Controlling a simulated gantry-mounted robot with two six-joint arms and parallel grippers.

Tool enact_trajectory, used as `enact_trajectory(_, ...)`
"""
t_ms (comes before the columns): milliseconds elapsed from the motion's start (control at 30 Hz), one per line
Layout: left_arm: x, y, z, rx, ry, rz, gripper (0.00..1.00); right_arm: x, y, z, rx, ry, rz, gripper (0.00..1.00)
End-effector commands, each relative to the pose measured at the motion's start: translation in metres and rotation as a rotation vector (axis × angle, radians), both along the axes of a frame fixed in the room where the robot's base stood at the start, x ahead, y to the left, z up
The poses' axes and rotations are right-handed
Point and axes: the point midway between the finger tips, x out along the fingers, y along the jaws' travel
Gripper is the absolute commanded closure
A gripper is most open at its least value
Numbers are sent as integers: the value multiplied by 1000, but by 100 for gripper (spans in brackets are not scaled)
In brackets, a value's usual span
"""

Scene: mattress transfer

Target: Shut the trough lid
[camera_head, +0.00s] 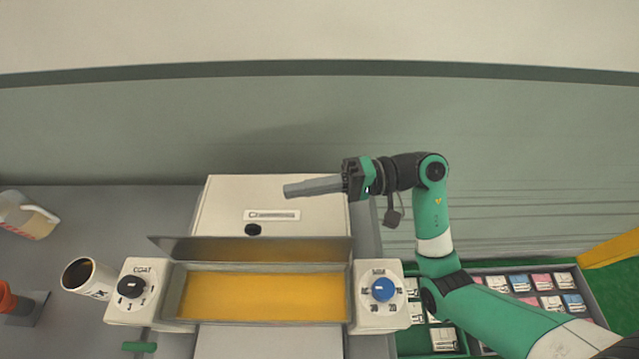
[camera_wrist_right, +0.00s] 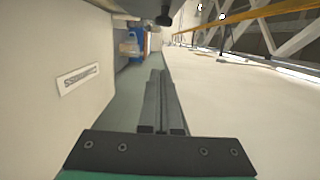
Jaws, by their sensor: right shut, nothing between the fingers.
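The trough (camera_head: 262,296) is filled with yellow-orange liquid and sits at the front of the white machine in the head view. Its metal lid (camera_head: 252,249) stands open, raised along the trough's far edge. My right gripper (camera_head: 288,190) is shut and empty, pointing left above the white housing behind the lid. It is apart from the lid. In the right wrist view its fingers (camera_wrist_right: 160,100) are closed together, with the pale housing wall at left. My left gripper is not in view.
A dial marked COAT (camera_head: 131,287) and a blue knob (camera_head: 383,289) flank the trough. A dark-mouthed cup (camera_head: 90,277) and a jug (camera_head: 25,215) stand at left. A tray of small packs (camera_head: 590,300) lies at right.

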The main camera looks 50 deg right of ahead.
Motion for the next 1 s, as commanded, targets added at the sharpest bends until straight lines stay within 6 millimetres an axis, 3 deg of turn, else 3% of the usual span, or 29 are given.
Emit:
enact_trajectory(167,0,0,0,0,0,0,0,24,32,0,0,-1,4,100)
enact_trajectory(400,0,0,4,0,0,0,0,4,59,1,1,0,0,100)
enact_trajectory(1000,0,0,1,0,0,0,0,1,68,0,-10,-11,8,100)
